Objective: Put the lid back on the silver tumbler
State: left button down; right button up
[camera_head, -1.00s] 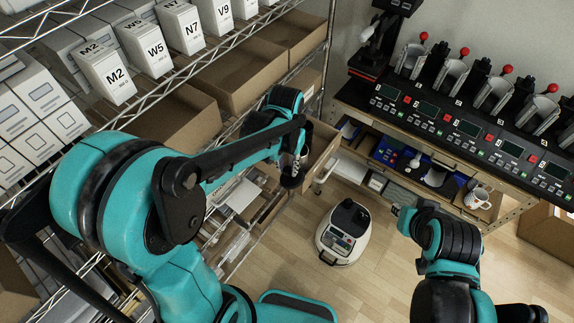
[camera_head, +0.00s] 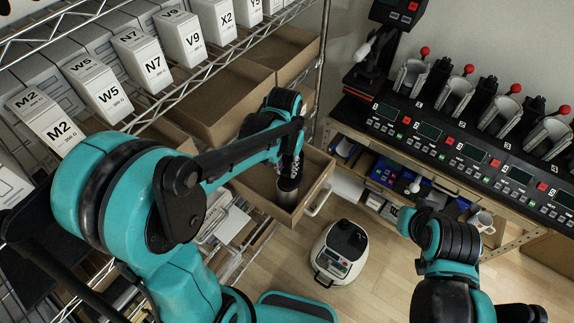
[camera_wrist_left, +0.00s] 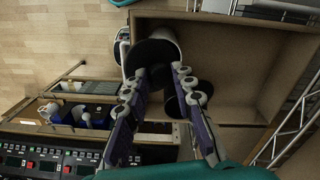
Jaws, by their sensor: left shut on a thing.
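My left gripper (camera_head: 291,168) reaches into the cardboard bin (camera_head: 318,186) at the shelf's front. In the left wrist view its fingertips (camera_wrist_left: 159,74) are closed in on a small dark piece, which looks like the lid (camera_wrist_left: 159,77); the fingers partly hide it. The silver tumbler (camera_head: 288,196) shows just below the gripper in the head view. In the left wrist view a pale cylinder with a dark mouth (camera_wrist_left: 150,50), apparently the tumbler, lies right behind the fingertips. I cannot tell whether lid and tumbler touch. My right arm is at the lower right; its gripper is out of view.
Another dark round shape (camera_wrist_left: 188,98) shows beside the right finger. A white and black machine (camera_head: 342,250) stands on the floor. A bench with mug presses (camera_head: 455,95) is at the right. White labelled boxes (camera_head: 98,92) line the shelf at left. Open floor lies between.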

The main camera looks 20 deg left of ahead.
aim_at(287, 178)
pick_arm(q)
jog(key=shift+s+f, duration=0.15)
jog(key=shift+f, duration=0.35)
jog(key=f+b, duration=0.1)
jog(key=w+f+b, duration=0.1)
jog(key=f, duration=0.1)
jog(key=shift+s+f+b, duration=0.35)
jog(key=shift+f+b, duration=0.5)
jog(key=shift+b, duration=0.15)
jog(key=shift+w, duration=0.1)
jog(key=shift+w+a+r, duration=0.15)
jog(key=shift+w+a, duration=0.05)
jog(key=shift+a, duration=0.15)
jog(key=shift+w+a+r, duration=0.2)
jog(key=shift+a+r, duration=0.2)
jog(key=shift+a, duration=0.2)
jog(key=shift+f, duration=0.2)
dwell(1.4)
